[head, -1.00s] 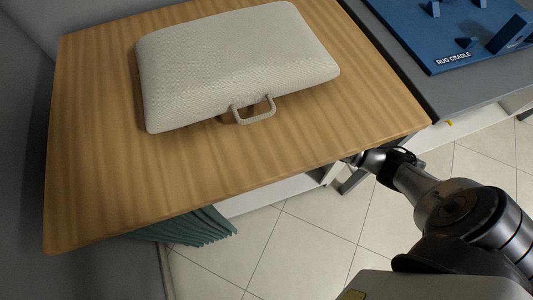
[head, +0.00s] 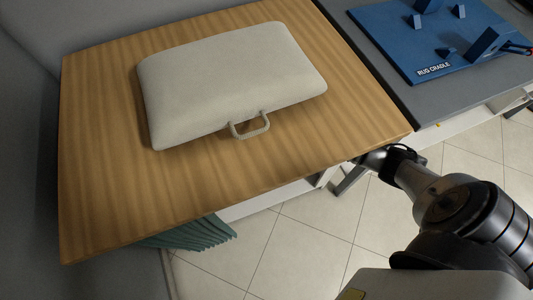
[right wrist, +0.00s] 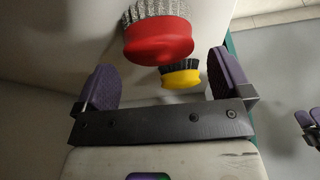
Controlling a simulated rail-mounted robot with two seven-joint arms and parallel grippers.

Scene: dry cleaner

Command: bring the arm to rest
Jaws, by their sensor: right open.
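The arm at the right of the head view is mine; its far end is close to the table's front right corner, and its jaws cannot be made out there. In the right wrist view my right gripper (right wrist: 163,64) is open, its two purple pads wide apart with nothing held between them. A pair of purple pads at the right edge of that view looks like another gripper, possibly my left (right wrist: 309,117); its opening is unclear.
A wooden table (head: 100,200) bears a pale padded case with a handle (head: 220,80). A blue rug cradle (head: 400,45) lies on the grey counter (head: 440,100). Beyond my right jaws are a red brush (right wrist: 158,40) and a yellow brush (right wrist: 180,79). Tiled floor (head: 310,230) is open in front.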

